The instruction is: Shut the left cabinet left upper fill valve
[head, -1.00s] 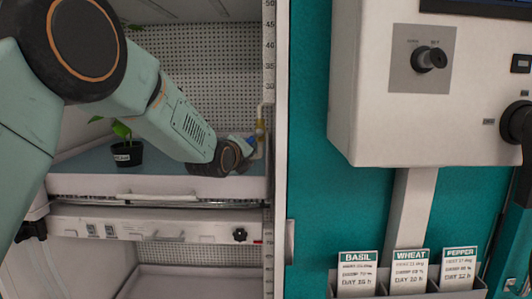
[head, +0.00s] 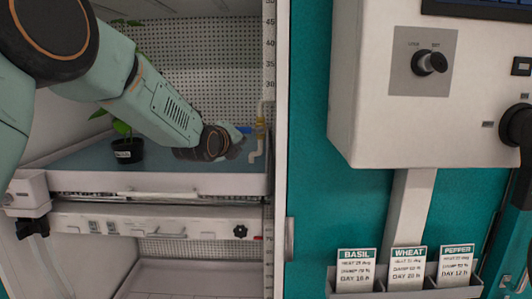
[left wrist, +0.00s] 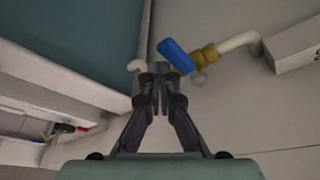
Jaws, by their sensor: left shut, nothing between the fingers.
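The upper fill valve is on a pale pipe at the right inner side of the left cabinet. Its brass body (head: 260,128) and blue lever (head: 243,130) show in the head view. In the left wrist view the blue lever (left wrist: 176,56) sticks out from the brass body (left wrist: 207,57), looking roughly crosswise to the pale pipe (left wrist: 240,41). My left gripper (head: 240,144) is just below and left of the valve. In the left wrist view its fingertips (left wrist: 160,72) are together and empty, close to the lever; I cannot tell whether they touch. My right gripper is not in view.
A potted plant (head: 126,150) stands on the blue-grey shelf, left of my forearm. The perforated back wall (head: 215,60) is behind. The cabinet's right frame edge (head: 281,200) is close to the valve. A white control box (head: 370,130) is on the right.

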